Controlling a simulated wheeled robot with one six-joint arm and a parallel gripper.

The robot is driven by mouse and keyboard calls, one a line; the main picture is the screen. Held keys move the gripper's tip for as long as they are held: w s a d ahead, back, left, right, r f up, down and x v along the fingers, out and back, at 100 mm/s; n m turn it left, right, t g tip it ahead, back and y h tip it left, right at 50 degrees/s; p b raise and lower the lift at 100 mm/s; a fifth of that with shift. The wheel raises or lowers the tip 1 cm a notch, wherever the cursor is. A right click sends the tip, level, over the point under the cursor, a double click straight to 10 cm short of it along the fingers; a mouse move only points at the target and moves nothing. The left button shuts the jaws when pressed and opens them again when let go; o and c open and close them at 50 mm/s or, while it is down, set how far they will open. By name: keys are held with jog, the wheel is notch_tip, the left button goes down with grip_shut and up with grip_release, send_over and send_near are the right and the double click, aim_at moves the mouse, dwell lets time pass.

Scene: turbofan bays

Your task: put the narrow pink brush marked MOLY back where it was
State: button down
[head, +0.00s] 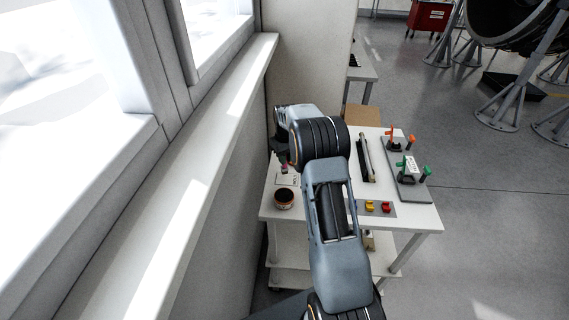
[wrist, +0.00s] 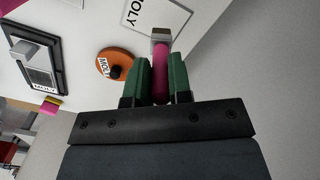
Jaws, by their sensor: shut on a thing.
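My gripper (wrist: 160,78) has green fingers and is shut on a narrow pink brush (wrist: 161,72) with a metal ferrule at its far end. No lettering shows on the brush's visible side. Beyond the ferrule, a white outlined label plate (wrist: 155,14) marked MOLY lies on the white worktop. I cannot tell how high the brush is above it. In the head view my arm hides most of the gripper, and a little pink (head: 284,169) shows below the wrist by the window-side edge of the table (head: 408,222).
An orange round tin (wrist: 116,64) marked MOLY and a dark tray (wrist: 40,62) with a MOLY label are close by. A dark-rimmed pot (head: 284,198) stands at the table's front left. Grey stands with orange and green handles (head: 408,180) are on the right. A wall adjoins the left side.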

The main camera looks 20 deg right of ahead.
aim_at(285, 168)
jog(key=shift+w+a+f+p, duration=0.15)
jog(key=shift+f+p, duration=0.45)
jog(key=shift+f, duration=1.1)
jog(key=shift+f, duration=0.15)
jog(key=c, duration=1)
grip_release()
jog(key=shift+c, duration=0.2)
